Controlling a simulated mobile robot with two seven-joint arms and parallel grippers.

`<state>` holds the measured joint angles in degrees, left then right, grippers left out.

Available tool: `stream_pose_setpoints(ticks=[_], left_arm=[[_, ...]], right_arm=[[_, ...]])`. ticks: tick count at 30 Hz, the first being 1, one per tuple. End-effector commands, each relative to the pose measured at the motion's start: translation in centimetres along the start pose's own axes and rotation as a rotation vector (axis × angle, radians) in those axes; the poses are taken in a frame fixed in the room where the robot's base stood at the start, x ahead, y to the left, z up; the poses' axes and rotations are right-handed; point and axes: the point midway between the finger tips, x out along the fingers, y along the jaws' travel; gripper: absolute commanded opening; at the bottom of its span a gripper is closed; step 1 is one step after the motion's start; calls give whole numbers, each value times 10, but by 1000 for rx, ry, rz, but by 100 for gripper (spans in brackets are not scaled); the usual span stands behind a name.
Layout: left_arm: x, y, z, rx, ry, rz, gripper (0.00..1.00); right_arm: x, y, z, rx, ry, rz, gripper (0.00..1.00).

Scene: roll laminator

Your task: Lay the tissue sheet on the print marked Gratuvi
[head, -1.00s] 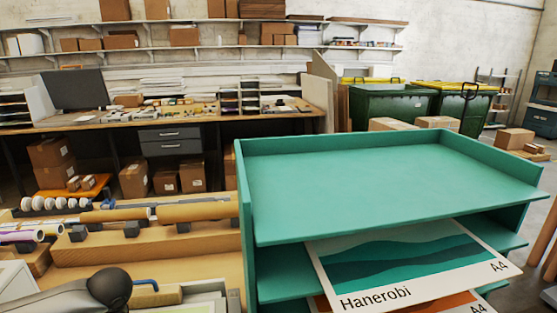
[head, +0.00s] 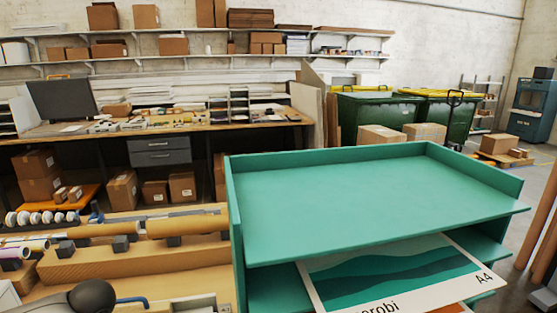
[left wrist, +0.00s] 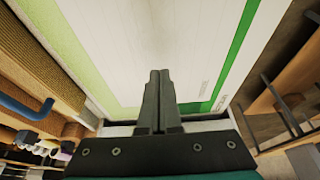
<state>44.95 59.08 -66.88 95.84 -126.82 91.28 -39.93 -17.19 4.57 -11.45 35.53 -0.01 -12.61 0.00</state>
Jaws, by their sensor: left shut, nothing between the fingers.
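My left gripper (left wrist: 159,76) shows in the left wrist view, its two dark fingers shut together with nothing between them. Below it is a broad white surface (left wrist: 130,50) with a bright green band along its right edge and pale green at its left. I cannot tell whether this is the tissue sheet, a print or something else. No marking Gratuvi is readable. In the head view a print (head: 400,268) with teal waves, marked A4 and ending in "erobi", sticks out from under the top shelf of a green rack (head: 360,205). My right gripper is out of view.
The rack's top shelf is empty. Brown rolls (head: 188,223) lie left of the rack. A dark round knob (head: 92,297) and a blue handle (head: 130,300) are at the lower left. A workbench (head: 150,135) and green bins (head: 375,117) stand behind.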

Motion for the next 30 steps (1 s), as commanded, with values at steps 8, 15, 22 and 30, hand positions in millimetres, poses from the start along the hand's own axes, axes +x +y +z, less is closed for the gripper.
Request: stream_pose_setpoints(ticks=[8,15,22,30], left_arm=[[-7,0,-2,0,0,1,0],[-30,0,-11,0,0,2,0],[-48,0,-18,0,0,1,0],[-47,0,-17,0,0,1,0]], right_arm=[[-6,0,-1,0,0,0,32],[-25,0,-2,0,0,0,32],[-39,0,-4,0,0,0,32],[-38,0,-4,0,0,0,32]])
